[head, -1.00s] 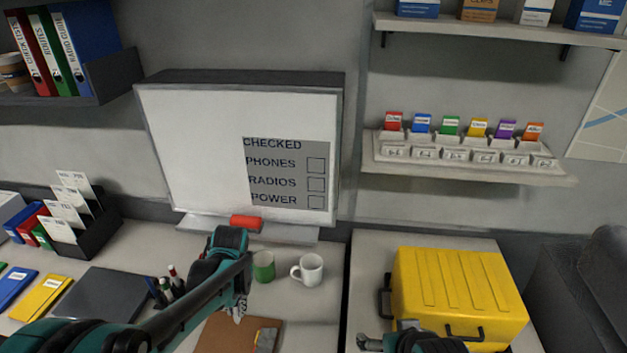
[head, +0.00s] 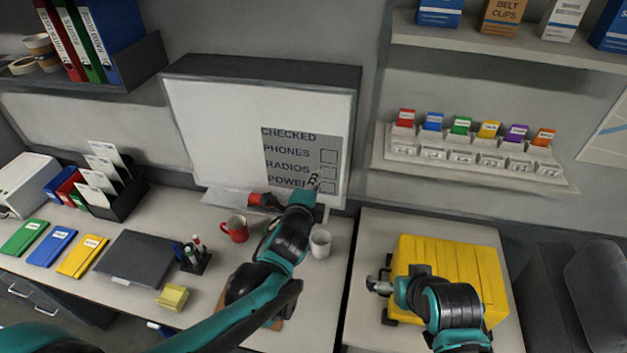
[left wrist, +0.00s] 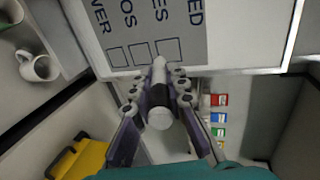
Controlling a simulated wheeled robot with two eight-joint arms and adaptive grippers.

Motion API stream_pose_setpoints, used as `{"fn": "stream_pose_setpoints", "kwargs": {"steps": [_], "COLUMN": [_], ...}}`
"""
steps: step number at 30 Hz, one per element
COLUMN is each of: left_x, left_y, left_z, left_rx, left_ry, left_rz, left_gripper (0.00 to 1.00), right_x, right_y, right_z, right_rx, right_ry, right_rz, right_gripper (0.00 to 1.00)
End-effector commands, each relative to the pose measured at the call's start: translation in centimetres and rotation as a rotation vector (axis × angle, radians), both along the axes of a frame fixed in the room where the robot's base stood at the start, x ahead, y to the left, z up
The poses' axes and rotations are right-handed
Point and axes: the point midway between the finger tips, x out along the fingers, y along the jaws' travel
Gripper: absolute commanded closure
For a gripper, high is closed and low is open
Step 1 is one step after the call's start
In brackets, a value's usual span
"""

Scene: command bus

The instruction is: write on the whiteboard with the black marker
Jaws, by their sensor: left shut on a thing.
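The whiteboard (head: 258,125) stands against the wall at the back of the desk. Its grey panel (head: 301,160) reads CHECKED, PHONES, RADIOS, POWER, with a box beside each of the three lower words. The boxes that show look empty. My left gripper (head: 313,181) is in front of the panel's lower right and hides part of the POWER row. In the left wrist view it is shut on the marker (left wrist: 160,115), white with a black band, which points towards the board near the PHONES box (left wrist: 168,48). Contact cannot be told. My right gripper (head: 378,286) is beside the yellow case; its jaws are unclear.
A red eraser (head: 263,199) lies on the board's tray. A red mug (head: 235,231) and a white mug (head: 320,244) stand below, close to my left arm. A pen holder (head: 195,262) is further left. The yellow case (head: 452,262) stands at the right.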

Motion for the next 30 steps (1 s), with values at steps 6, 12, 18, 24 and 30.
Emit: {"fn": "stream_pose_setpoints", "kwargs": {"steps": [6,12,18,24,30], "left_x": [2.1,4.1,5.2,5.4,5.4], "left_y": [-0.4,-0.7,-1.0,-1.0,-1.0], "left_z": [-0.1,-0.1,-0.1,-0.1,-0.1], "left_rx": [0.0,0.0,-0.002,-0.001,-0.001], "left_ry": [0.001,0.001,0.002,0.002,0.002], "left_rz": [0.001,0.002,0.003,0.003,0.003], "left_gripper": [1.0,1.0,1.0,1.0,1.0], "right_x": [0.0,0.0,0.0,0.0,0.0], "right_y": [0.0,0.0,0.0,0.0,0.0], "right_z": [-0.4,-0.6,-0.7,-0.7,-0.7], "right_rx": [0.0,0.0,0.0,0.0,0.0], "right_ry": [0.0,0.0,0.0,0.0,0.0], "right_rz": [0.0,0.0,0.0,0.0,0.0], "right_gripper": [0.0,0.0,0.0,0.0,0.0]}}
